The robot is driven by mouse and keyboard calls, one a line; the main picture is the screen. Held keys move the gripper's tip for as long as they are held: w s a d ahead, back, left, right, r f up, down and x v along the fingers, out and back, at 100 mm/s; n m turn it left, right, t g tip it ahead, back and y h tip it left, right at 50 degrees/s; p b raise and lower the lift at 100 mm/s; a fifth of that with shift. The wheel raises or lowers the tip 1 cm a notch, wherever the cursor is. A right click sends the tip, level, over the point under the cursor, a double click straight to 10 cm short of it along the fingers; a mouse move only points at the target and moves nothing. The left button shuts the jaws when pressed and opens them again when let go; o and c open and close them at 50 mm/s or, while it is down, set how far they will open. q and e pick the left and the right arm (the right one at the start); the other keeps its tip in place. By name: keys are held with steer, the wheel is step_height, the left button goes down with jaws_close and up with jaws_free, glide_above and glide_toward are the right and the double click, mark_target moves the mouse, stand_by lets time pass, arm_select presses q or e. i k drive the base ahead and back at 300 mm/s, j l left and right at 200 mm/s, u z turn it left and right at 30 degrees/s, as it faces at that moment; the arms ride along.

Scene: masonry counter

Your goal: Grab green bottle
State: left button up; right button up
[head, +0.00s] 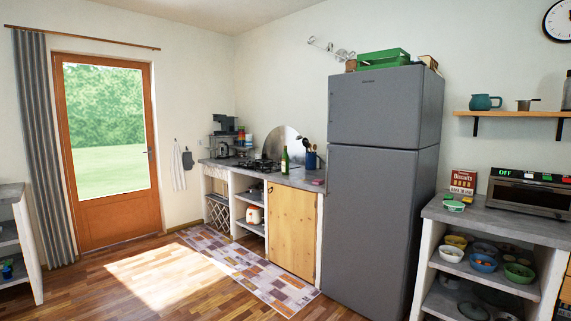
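A green bottle (285,162) with a pale label stands upright on the grey masonry counter (297,181), left of the fridge. It is small and far from the camera. A dark holder with utensils stands a little to its right, and the stove is to its left. Neither of my grippers shows in the head view.
A tall grey fridge (378,180) stands right of the counter. A patterned rug (237,262) lies on the wooden floor before the counter. A shelf unit (424,265) with bowls and a microwave (530,192) is at the right. The floor at the left middle is clear.

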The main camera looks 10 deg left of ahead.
mark_target(284, 156)
steer(key=i+j+u, duration=0.25)
steer(key=i, duration=0.4)
steer(key=i+j+u, duration=0.2)
steer(key=i, duration=0.45)
steer(key=i+u, duration=0.25)
steer(key=i, duration=0.4)
steer(key=i+l+u, duration=0.2)
steer(key=i, duration=0.45)
steer(key=i+l+u, duration=0.25)
steer(key=i, duration=0.45)
steer(key=i+j+u, duration=0.1)
steer(key=i, duration=0.6)
steer(key=i+j+u, duration=0.15)
steer(key=i, duration=0.5)
